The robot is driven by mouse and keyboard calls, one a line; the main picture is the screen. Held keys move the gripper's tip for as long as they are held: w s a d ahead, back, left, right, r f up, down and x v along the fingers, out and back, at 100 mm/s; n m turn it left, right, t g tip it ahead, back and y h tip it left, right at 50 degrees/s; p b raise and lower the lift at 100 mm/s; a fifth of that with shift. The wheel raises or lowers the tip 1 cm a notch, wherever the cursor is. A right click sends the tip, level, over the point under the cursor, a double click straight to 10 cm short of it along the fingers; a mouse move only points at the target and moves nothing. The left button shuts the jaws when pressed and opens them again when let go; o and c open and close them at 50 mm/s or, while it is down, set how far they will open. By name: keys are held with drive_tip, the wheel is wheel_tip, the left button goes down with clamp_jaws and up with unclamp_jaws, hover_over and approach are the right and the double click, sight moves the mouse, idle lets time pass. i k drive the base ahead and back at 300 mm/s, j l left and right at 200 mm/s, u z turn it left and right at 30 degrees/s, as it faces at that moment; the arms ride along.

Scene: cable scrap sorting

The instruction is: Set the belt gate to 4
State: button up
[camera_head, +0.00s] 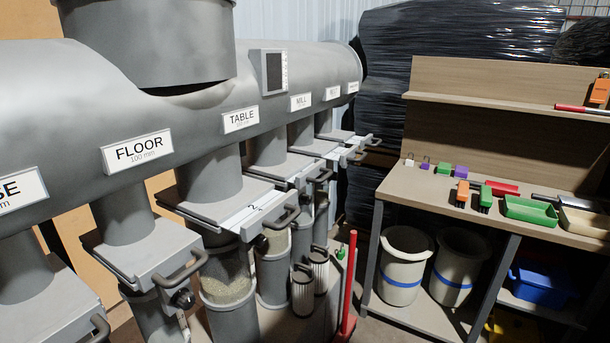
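A grey duct (200,110) runs along the left with several slide gates below it, each with a pull handle. White labels read FLOOR (137,150), TABLE (240,119) and MILL (300,101). Two farther labels (332,93) and (352,87) are too small to read, so I cannot tell which gate is the belt gate. The slide under TABLE (245,218) shows a 2 and sticks out toward its handle. Farther slides (345,152) overlap each other, and their settings cannot be read. My gripper is not in view.
A wooden workbench (400,182) at right holds brushes, padlocks and a green tray (530,211). Two pale buckets (400,285) with blue bands stand beneath. A red post (349,285) stands between the gates and bench. Black wrapped stacks (450,40) fill the back.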

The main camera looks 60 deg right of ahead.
sight(344, 155)
drive_tip(key=z, duration=1.3)
drive_tip(key=i+j+z, duration=0.25)
drive_tip(key=j, duration=0.3)
drive_tip(key=i+j+z, duration=0.1)
drive_tip(key=i+j, duration=0.1)
drive_tip(key=j, duration=0.1)
